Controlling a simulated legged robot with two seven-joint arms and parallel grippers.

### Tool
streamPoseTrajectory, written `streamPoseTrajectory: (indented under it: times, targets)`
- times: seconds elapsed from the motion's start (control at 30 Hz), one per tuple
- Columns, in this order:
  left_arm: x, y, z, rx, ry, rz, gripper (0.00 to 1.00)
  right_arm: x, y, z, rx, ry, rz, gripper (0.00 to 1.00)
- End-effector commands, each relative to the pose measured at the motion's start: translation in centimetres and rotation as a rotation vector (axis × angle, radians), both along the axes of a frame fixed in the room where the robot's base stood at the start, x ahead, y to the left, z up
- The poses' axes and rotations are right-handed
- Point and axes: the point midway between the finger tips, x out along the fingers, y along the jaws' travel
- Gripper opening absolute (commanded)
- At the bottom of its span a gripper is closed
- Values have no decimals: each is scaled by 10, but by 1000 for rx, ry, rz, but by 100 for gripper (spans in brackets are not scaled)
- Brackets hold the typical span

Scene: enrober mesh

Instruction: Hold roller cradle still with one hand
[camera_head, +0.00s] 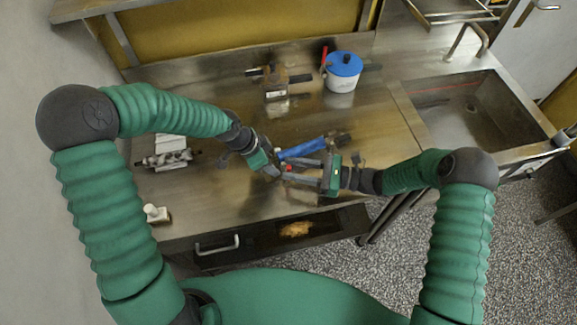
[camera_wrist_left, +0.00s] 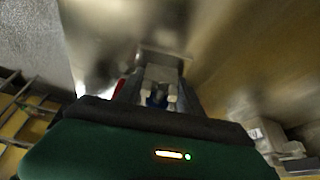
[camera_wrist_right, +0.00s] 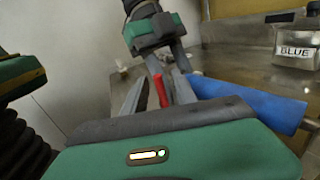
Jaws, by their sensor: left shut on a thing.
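My left gripper (camera_head: 270,170) is low over the steel table, left of my right gripper. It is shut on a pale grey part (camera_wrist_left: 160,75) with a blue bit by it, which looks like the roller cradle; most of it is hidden. My right gripper (camera_head: 290,172) points left toward the left one, with its fingers apart. A red stick (camera_wrist_right: 161,88) shows between its fingers in the right wrist view; I cannot tell whether they touch. A blue roller (camera_head: 305,148) lies just behind both grippers and shows to the right in the right wrist view (camera_wrist_right: 250,106).
A white tub with a blue lid (camera_head: 343,72) and a metal block with a dark bar (camera_head: 275,88) stand at the back. A grey roller device (camera_head: 170,152) sits at the left. A sink (camera_head: 470,115) is at the right, an open drawer (camera_head: 330,227) in front.

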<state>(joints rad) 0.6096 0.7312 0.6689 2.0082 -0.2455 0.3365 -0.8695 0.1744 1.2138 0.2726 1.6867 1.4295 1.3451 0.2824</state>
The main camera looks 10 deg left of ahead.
Motion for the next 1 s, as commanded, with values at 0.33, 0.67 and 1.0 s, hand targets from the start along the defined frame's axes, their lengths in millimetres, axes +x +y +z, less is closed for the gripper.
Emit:
streamPoseTrajectory:
  times: [0.33,0.67,1.0]
  targets:
    - [0,-1,1,-1,-2,-1,0,0,17,0,0,-2,0,33]
    - [0,-1,1,-1,-1,-1,0,0,16,0,0,-2,0,0]
    - [0,-1,1,-1,-1,-3,0,1,16,0,-1,-3,-1,0]
